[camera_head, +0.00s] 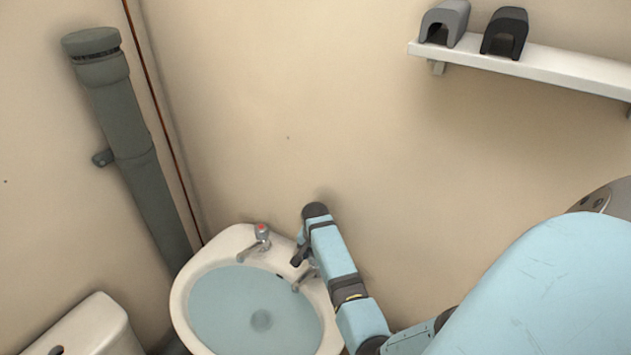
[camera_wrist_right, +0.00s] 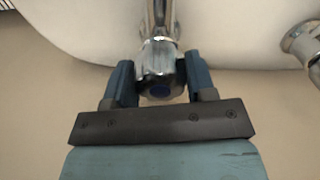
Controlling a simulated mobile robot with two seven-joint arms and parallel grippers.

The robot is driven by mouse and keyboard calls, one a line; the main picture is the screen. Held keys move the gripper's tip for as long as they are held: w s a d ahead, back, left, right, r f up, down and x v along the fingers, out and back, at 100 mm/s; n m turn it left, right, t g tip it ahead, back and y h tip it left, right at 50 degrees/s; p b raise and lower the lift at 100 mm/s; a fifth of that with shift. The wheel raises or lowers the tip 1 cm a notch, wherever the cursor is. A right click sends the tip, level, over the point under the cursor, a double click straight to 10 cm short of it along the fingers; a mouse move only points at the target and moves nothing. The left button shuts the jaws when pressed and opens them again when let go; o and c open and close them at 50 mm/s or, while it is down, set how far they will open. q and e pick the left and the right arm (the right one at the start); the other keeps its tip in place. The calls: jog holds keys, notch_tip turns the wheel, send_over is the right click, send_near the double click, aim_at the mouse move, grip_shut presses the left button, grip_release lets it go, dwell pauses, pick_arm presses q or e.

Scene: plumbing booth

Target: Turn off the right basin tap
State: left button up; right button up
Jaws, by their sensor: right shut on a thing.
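The basin (camera_head: 178,300) stands against the wall and holds water, with two chrome taps on its back rim. The left tap (camera_head: 262,232) has a red mark on top. The right tap's spout (camera_head: 303,279) shows beside my right gripper, and its head is hidden by my arm in the head view. In the wrist view the right tap (camera_wrist_right: 160,75) has a blue mark on its head. My right gripper (camera_head: 300,256) is shut on that head, with one finger on each side in the wrist view (camera_wrist_right: 160,85). My left gripper is not in view.
A white shelf (camera_head: 575,69) on the wall holds a grey bracket-like part (camera_head: 446,22) and a black one (camera_head: 506,33). A thick grey pipe (camera_head: 125,140) runs down at the left, near the toilet cistern (camera_head: 92,325). The wall above the basin is clear.

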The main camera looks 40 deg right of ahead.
jog(key=o, duration=0.9)
jog(key=shift+r, duration=0.1)
notch_tip(320, 180, up, 14)
jog(key=shift+f+b, duration=0.15)
jog(key=shift+b, duration=0.6)
